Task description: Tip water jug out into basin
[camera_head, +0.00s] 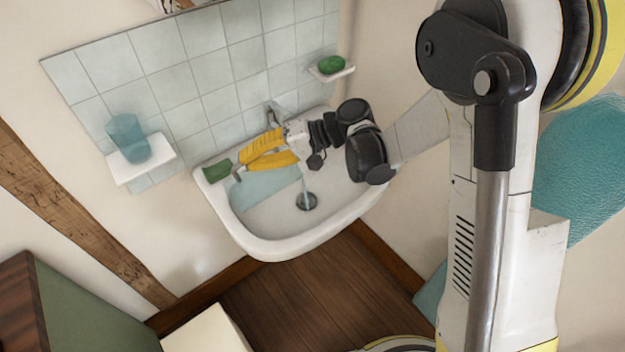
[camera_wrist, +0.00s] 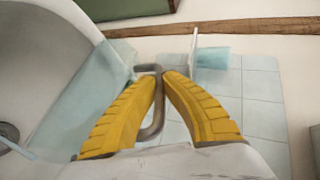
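The water jug (camera_head: 268,186) is pale blue and see-through. It lies tipped over inside the white basin (camera_head: 247,237), with its mouth end toward the drain. A thin pale streak, like water, runs from that end down to the dark drain (camera_head: 306,201). My gripper (camera_head: 242,167) comes in from the right above the basin, its yellow fingers shut on the jug's grey handle (camera_wrist: 157,120). In the wrist view the jug (camera_wrist: 96,82) is left of my fingers (camera_wrist: 161,78), over the basin (camera_wrist: 45,40). The jug's far side and any water left in it cannot be made out.
A tap (camera_head: 274,113) stands behind my gripper at the tiled wall. A green item (camera_head: 217,171) sits on the basin's left rim. A teal tumbler (camera_head: 127,137) stands on a left wall shelf (camera_head: 157,163). Green soap (camera_head: 331,65) lies on a right wall dish (camera_head: 343,74).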

